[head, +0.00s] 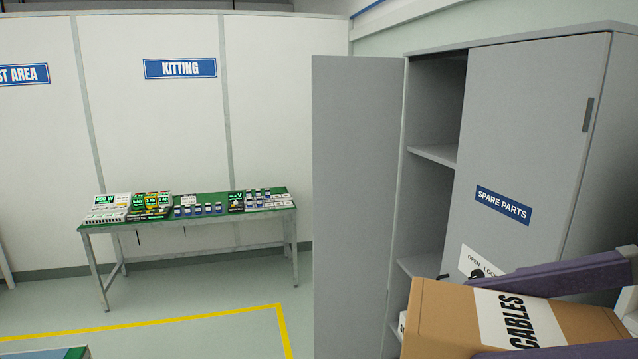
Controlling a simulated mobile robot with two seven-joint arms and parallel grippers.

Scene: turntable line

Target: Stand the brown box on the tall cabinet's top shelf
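The brown box (450,318), with a white CABLES label, is at the lower right, tilted in the picture. My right gripper (472,320) comes in from the right with one purple finger along each side of the box, shut on it. The box is in front of the tall grey cabinet (540,130), below the level of its upper shelf. The cabinet's left door (357,200) stands open and its right door is shut. The top shelf (436,154) shows through the narrow opening, and its visible part is empty. My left gripper is not in view.
A lower shelf (420,264) is bare where it shows; a small white thing (402,323) sits below it, partly hidden by the box. A green-topped table (190,222) with several small goods stands at the back wall. The floor between is clear, with a yellow line (200,318).

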